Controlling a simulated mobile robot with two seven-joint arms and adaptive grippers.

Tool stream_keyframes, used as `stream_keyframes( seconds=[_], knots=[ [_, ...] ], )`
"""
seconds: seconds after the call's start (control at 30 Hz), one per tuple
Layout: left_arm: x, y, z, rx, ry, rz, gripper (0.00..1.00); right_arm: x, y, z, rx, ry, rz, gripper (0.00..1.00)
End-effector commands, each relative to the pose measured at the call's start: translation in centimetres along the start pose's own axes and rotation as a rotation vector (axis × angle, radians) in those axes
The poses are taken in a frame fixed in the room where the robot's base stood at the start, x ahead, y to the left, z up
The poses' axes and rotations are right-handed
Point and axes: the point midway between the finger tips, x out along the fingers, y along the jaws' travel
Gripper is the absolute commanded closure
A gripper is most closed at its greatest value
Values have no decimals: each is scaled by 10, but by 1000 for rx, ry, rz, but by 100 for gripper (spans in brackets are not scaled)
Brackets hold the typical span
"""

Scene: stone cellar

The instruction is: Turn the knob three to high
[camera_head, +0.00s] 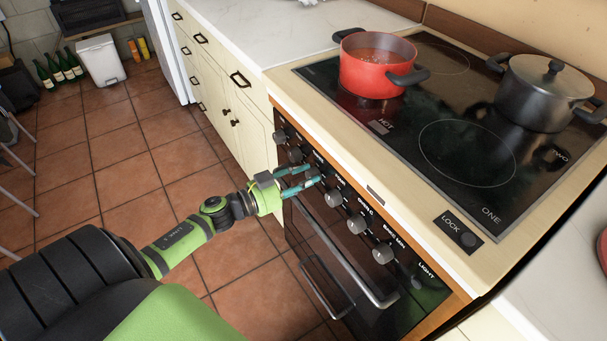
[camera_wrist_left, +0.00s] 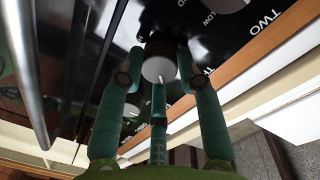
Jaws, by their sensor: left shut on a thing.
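The stove's black front panel carries a row of knobs (camera_head: 334,198). My left gripper (camera_head: 308,176) is at the panel with its teal fingers around one knob. In the left wrist view a grey cylindrical knob (camera_wrist_left: 158,67) with a white mark sits between the fingers. The label beside it starts with "TH", the rest hidden by a finger, so it appears to be knob three. Another knob, labelled TWO (camera_wrist_left: 265,18), shows at the top. The held knob is hidden in the head view. My right gripper is not in view.
A red pot (camera_head: 375,66) with liquid and a lidded black pot (camera_head: 545,92) stand on the cooktop (camera_head: 420,120). The oven handle (camera_head: 335,255) runs below the knobs, close to my left gripper. The tiled floor to the left is mostly clear.

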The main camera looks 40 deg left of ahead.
Motion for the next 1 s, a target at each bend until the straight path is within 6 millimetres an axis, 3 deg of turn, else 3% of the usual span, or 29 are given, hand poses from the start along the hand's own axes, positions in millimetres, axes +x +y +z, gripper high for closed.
stream_keyframes(
  seconds=[0.03, 0.6, 0.83, 1.0],
  knots=[
    [2, -6, -7, 46, 9, -8, 98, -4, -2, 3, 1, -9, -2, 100],
    [3, -2, -7, 588, -22, -18, 98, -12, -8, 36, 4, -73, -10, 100],
    [2, -1, -6, 806, -35, -21, 98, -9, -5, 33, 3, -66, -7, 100],
    [2, 1, -5, 967, -46, -24, 98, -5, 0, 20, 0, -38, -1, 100]
  ],
)
